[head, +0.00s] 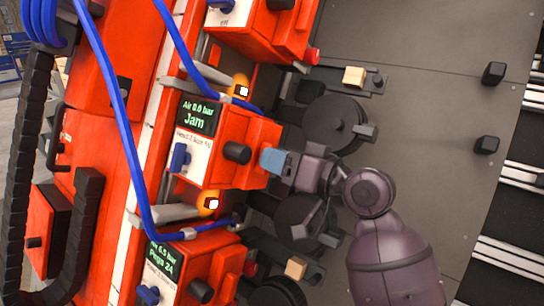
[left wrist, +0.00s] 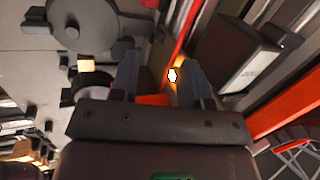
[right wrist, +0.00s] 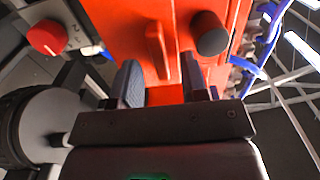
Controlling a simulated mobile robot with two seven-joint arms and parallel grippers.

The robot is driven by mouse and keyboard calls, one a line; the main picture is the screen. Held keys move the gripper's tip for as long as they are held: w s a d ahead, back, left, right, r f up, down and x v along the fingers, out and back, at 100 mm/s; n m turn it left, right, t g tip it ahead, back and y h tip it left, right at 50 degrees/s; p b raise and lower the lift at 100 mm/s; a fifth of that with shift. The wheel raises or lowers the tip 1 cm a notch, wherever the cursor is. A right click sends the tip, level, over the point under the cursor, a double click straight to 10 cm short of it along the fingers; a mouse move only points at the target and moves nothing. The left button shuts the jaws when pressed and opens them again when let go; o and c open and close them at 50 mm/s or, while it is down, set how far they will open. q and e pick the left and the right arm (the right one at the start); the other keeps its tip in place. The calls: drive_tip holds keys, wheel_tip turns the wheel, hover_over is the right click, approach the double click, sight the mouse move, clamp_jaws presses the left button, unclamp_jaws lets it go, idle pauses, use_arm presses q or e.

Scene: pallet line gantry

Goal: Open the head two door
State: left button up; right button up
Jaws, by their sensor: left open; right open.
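The head two unit (head: 205,150) is the middle red box in the head view; its display reads "Air 0.0 bar Jam". Its label appears to name head 2. My right gripper (head: 270,161) is at the right end of this unit. In the right wrist view my right gripper (right wrist: 165,85) is open, its fingers pointing at the red face. A red bar handle (right wrist: 158,50) stands ahead between the fingers; I cannot tell whether they touch it. The door looks closed. My left gripper (left wrist: 158,75) is open and empty in the left wrist view, facing a lit amber lamp (left wrist: 172,75).
Similar red units sit above (head: 265,30) and below (head: 185,270) head two. Blue hoses (head: 115,90) cross in front on the left. A black knob (right wrist: 210,33) and a red knob (right wrist: 46,37) flank the handle. The grey panel (head: 430,80) at right has free room.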

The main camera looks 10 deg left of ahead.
drive_tip(key=shift+x, duration=0.8)
clamp_jaws()
